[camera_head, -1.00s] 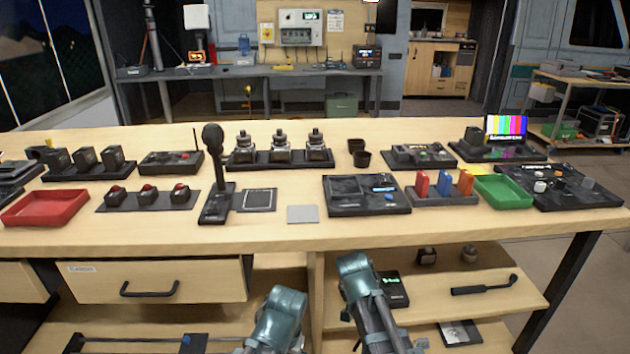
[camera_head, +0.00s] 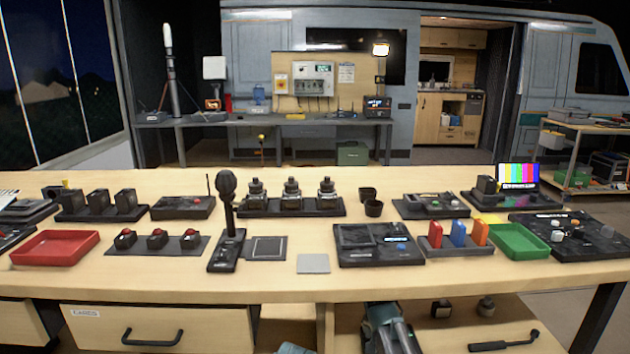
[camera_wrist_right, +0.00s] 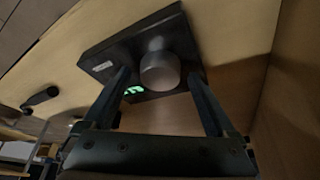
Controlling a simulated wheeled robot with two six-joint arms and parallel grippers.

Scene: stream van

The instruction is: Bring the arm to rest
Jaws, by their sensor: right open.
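A dark flat device (camera_wrist_right: 115,48) with a round grey knob (camera_wrist_right: 160,70) and a small green display (camera_wrist_right: 134,90) appears beyond and between the fingers. I cannot tell how far it is from the fingertips. Only a sliver of my left arm (camera_head: 292,348) shows; its gripper is out of view.
The workbench top (camera_head: 130,275) spans the view, with a red tray (camera_head: 55,248), a microphone (camera_head: 228,190), a green tray (camera_head: 520,242) and several control boxes. A drawer (camera_head: 160,325) is below its front left edge. A dark handle (camera_wrist_right: 40,97) shows in the wrist view.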

